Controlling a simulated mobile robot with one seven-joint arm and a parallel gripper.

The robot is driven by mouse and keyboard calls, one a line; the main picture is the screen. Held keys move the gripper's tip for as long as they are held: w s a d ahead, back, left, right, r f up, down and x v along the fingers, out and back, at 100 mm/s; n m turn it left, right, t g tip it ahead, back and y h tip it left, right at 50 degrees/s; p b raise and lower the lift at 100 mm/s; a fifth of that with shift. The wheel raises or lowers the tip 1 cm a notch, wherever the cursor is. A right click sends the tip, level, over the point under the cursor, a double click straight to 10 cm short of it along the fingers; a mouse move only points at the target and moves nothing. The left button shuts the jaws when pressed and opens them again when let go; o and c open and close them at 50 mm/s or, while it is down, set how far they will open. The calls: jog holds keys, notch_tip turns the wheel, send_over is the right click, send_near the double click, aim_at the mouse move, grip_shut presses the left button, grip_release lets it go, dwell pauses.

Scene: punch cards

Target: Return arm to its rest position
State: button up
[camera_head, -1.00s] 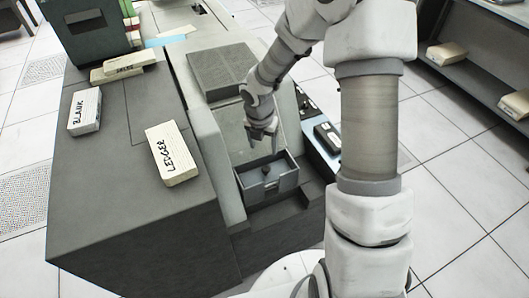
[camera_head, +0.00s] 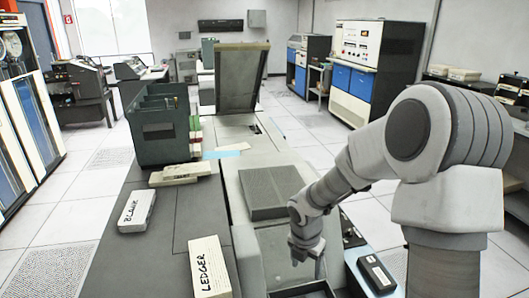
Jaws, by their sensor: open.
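My arm rises at the right of the head view, and its forearm reaches left over the card machine (camera_head: 250,220). My gripper (camera_head: 308,268) points down above the machine's lower recess, near the bottom of the picture. Its fingers are small in view, and I see nothing held between them. The open-topped tray (camera_head: 318,291) below it is mostly cut off by the bottom edge.
A LEDGER card box (camera_head: 210,268) and a BLANK box (camera_head: 137,211) lie on the grey top at left. A dark green bin (camera_head: 160,130) stands behind them. A raised lid (camera_head: 240,78) stands farther back.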

jog(key=s+d+r+m+t+h, duration=0.1)
jog(key=s+r+m, duration=0.3)
jog(key=r+m, duration=0.35)
jog(key=s+d+r+m+t, duration=0.1)
jog(key=s+d+r+m, duration=0.1)
jog(key=s+r+m, duration=0.5)
jog(key=s+a+r+m+t+y, duration=0.1)
jog(key=s+r+m+y, duration=0.1)
jog(key=s+r+m, duration=0.6)
jog(key=s+m, duration=0.2)
jog(key=m, duration=0.2)
jog(key=shift+a+r+t, duration=0.35)
jog(key=shift+t, duration=0.05)
jog(key=shift+s+a+m, duration=0.1)
jog(key=shift+s+m, duration=0.2)
jog(key=shift+m, duration=0.25)
jog(key=shift+c, duration=0.2)
jog(key=shift+s, duration=0.2)
jog(key=c, duration=0.3)
jog(key=shift+s, duration=0.1)
